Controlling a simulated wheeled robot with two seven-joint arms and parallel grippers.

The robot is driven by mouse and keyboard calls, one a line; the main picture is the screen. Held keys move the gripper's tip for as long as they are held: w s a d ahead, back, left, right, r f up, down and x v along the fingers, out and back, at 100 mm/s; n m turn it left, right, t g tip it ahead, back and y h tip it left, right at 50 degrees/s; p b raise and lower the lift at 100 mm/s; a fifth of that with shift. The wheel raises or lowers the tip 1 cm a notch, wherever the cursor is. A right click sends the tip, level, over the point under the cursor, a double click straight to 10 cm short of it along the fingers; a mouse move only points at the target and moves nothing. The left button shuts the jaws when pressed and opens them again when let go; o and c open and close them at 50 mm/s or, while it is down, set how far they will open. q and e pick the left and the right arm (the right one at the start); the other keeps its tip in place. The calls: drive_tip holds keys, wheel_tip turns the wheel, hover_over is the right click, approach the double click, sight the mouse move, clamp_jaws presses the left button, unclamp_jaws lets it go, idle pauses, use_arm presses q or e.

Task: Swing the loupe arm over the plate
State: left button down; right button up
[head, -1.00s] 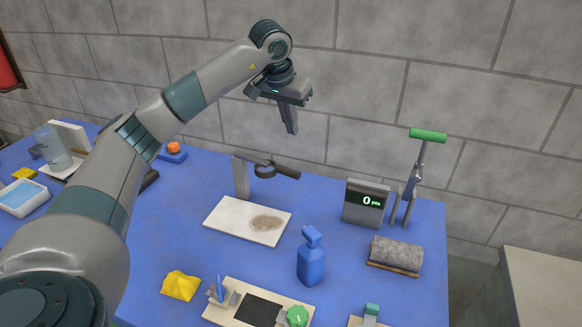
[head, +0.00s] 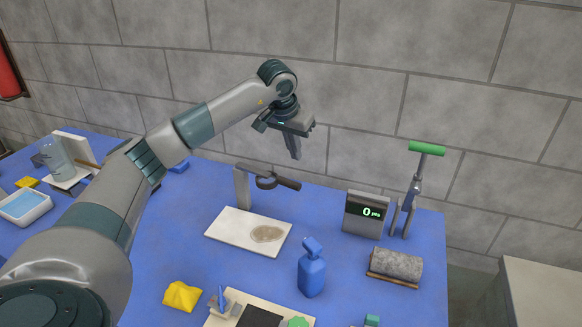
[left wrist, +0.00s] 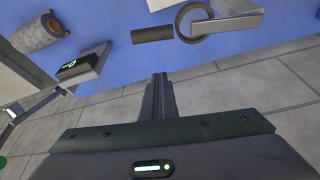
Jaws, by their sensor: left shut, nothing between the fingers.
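The loupe arm (head: 279,182) is a dark ring and handle on a grey post (head: 242,187) at the back edge of the white plate (head: 229,232). It points right, behind the plate rather than over it. A beige round patch (head: 267,234) lies on the plate. In the left wrist view the loupe ring (left wrist: 194,20) and its brown handle (left wrist: 152,34) show beyond the fingers. My left gripper (head: 295,155) is shut and empty, above and slightly behind the handle, apart from it. My right gripper is not in view.
A counter box (head: 365,213) reading 0 and a green-handled lever press (head: 426,149) stand to the right. The stone wall is close behind my gripper.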

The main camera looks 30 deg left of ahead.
sight(267, 178)
use_arm(q)
drive_tip(key=f+p, duration=0.1)
drive_tip(key=s+f+p, duration=0.1)
drive_tip(key=f, duration=0.1)
drive_tip(key=s+f+p, duration=0.1)
drive_tip(key=f+p, duration=0.1)
drive_tip(key=shift+s+d+f, duration=0.1)
drive_tip(key=shift+f, duration=0.1)
idle(0.3)
drive_tip(key=shift+s, duration=0.1)
